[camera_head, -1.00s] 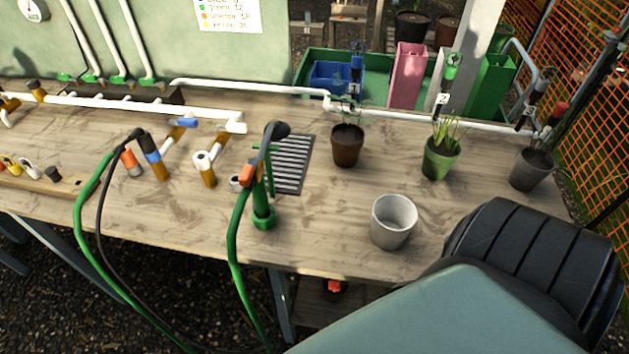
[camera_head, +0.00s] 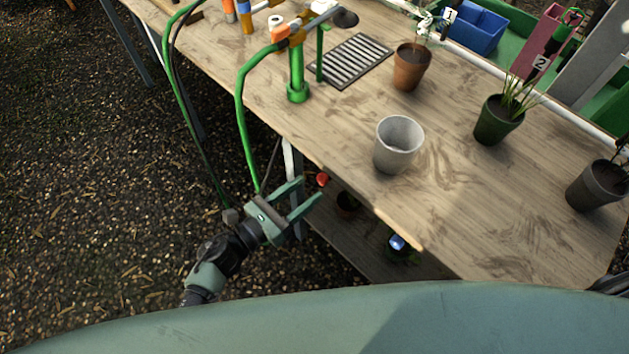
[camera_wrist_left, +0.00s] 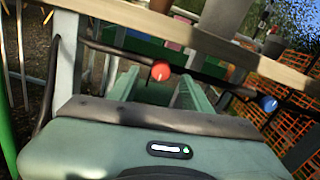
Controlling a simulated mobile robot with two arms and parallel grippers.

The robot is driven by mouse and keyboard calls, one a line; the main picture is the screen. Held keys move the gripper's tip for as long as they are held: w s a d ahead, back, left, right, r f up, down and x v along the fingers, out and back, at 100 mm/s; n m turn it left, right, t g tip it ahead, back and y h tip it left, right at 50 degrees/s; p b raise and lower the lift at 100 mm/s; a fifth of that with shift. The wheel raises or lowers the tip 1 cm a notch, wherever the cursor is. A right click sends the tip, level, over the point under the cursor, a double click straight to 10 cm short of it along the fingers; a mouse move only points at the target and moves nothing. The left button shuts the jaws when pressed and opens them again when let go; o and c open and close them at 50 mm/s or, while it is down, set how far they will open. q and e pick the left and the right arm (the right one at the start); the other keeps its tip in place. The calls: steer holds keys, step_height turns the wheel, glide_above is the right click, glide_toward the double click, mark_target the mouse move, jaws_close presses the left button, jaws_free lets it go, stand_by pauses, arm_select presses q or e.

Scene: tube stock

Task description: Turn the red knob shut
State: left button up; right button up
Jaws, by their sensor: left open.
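The red knob (camera_head: 322,179) sits just under the front edge of the table, near a table leg. In the left wrist view the red knob (camera_wrist_left: 161,71) shows beyond my fingers, between their tips and a little above them. My left gripper (camera_head: 308,190) is open and empty, with its fingers pointing toward the knob. Its two fingers also show in the left wrist view (camera_wrist_left: 160,85). I cannot tell the exact gap between fingertips and knob; no contact is clear. My right gripper is not in view.
A blue knob (camera_head: 397,242) is under the table edge to the right. The wooden table (camera_head: 450,215) overhangs both knobs. A pale empty pot (camera_head: 398,146) stands near its edge. A green hose (camera_head: 241,110) hangs down behind my left gripper. Gravel ground at left is free.

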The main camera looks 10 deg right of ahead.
mark_target(320, 181)
arm_select(q)
steer(key=x, duration=0.2)
steer(key=shift+w+d, duration=0.2)
steer(key=shift+d, duration=0.1)
steer(key=shift+w+d, duration=0.15)
steer(key=shift+d, duration=0.25)
steer(key=shift+c, duration=0.3)
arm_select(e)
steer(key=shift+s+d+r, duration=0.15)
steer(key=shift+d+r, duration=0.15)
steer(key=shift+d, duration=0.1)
arm_select(q)
jaws_close()
